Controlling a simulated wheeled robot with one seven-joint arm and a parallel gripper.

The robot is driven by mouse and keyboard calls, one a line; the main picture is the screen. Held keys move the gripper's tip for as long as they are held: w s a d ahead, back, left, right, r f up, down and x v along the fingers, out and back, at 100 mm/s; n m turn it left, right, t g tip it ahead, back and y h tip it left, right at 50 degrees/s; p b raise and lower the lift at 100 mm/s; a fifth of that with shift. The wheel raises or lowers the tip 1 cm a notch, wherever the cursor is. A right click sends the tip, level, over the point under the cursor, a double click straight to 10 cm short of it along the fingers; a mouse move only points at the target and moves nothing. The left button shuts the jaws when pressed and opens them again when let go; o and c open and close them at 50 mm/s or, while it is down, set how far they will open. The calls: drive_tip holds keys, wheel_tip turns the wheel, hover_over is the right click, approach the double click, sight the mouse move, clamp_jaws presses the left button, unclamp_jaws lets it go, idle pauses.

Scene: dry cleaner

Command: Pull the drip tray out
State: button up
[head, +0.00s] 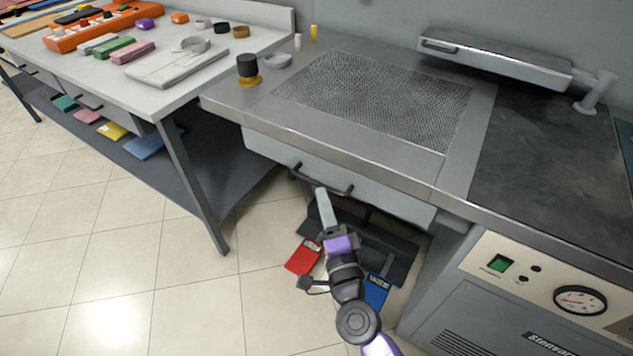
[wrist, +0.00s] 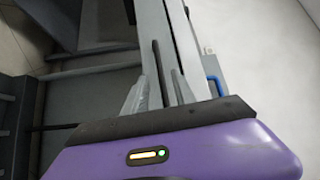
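The drip tray (head: 385,192) is a grey drawer-like front under the perforated work surface, with a dark bar handle (head: 308,180) across its face. It sits in under the counter edge. My gripper (head: 322,194) reaches up from below in the head view, its tips at or just below the handle; contact cannot be told. In the wrist view my gripper's two grey fingers (wrist: 160,95) stand apart in front of the purple body, with a grey surface and a dark line beyond and between them. Nothing is clearly held.
A perforated plate (head: 375,95) tops the counter. Below the tray are a dark shelf (head: 395,243), a red item (head: 303,257) and a blue one (head: 376,291). A control panel (head: 560,290) stands right. A table leg (head: 193,190) stands left; the tiled floor in front is clear.

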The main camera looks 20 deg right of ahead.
sight(318, 183)
drive_tip(key=shift+w+d+r, duration=0.15)
drive_tip(key=shift+w, duration=0.75)
drive_tip(key=shift+w+d+r, duration=0.1)
drive_tip(key=shift+w, duration=0.8)
drive_tip(key=shift+w+d+r, duration=0.15)
drive_tip(key=shift+w, duration=0.75)
drive_tip(key=shift+c, duration=0.3)
clamp_jaws()
